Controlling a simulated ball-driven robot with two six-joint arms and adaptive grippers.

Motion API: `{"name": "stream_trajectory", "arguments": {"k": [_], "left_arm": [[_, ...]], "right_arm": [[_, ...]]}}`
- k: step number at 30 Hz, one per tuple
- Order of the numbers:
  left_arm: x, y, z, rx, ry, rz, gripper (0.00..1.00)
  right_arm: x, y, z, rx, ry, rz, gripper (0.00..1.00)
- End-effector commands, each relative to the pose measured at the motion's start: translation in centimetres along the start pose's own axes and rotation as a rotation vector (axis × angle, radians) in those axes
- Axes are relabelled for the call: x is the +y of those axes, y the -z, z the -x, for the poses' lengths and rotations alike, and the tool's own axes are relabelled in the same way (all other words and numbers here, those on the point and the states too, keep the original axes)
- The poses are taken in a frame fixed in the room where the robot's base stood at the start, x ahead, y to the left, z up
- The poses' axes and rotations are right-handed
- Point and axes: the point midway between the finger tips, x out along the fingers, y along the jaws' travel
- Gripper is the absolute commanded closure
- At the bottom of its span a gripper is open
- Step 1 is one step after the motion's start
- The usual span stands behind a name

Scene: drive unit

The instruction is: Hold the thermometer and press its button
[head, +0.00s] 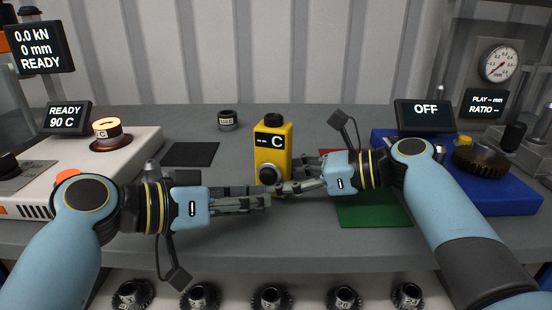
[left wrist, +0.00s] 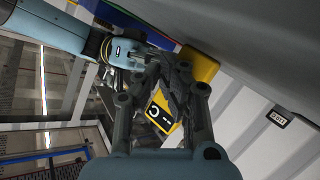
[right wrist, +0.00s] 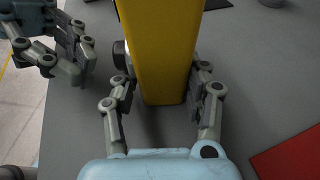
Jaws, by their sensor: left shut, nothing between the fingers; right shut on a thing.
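The yellow thermometer (head: 269,138) stands upright at the middle of the bench, with a dark display reading "-- C". A round dark button with a silver ring (head: 268,173) is low on its front, and a dark cap tops it. My right gripper (head: 292,177) is shut on the thermometer's lower body; the right wrist view shows a finger on each side of the yellow body (right wrist: 160,50). My left gripper (head: 266,197) is shut and empty, just in front of and below the button. In the right wrist view, the left gripper (right wrist: 82,55) appears apart from the thermometer.
A black mat (head: 191,154) and a small dark ring part (head: 228,120) lie left of the thermometer. A green mat (head: 373,210) lies right, partly under my right arm. A pale "READY 90 C" machine stands left, a blue "OFF" machine (head: 515,204) right. Several gears sit below the bench.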

Motion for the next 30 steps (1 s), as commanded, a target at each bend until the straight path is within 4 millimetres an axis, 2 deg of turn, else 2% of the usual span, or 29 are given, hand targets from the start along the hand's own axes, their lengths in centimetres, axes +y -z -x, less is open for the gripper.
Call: {"name": "stream_trajectory", "arguments": {"k": [15, 24, 25, 30], "left_arm": [[2.7, -2.7, 3.7, -0.001, 0.000, 0.001, 1.00], [2.9, -2.9, 3.9, -0.001, 0.000, 0.000, 1.00], [2.9, -2.9, 3.9, -0.001, 0.000, 0.000, 1.00], [2.9, -2.9, 3.9, -0.001, 0.000, 0.000, 1.00]], "right_arm": [[0.0, 0.1, 0.0, 0.002, 0.000, -0.002, 0.72], [0.0, 0.1, 0.0, 0.002, 0.000, -0.002, 0.72], [0.0, 0.1, 0.0, 0.002, 0.000, -0.002, 0.51], [0.0, 0.1, 0.0, 0.001, 0.000, -0.001, 0.29]]}}
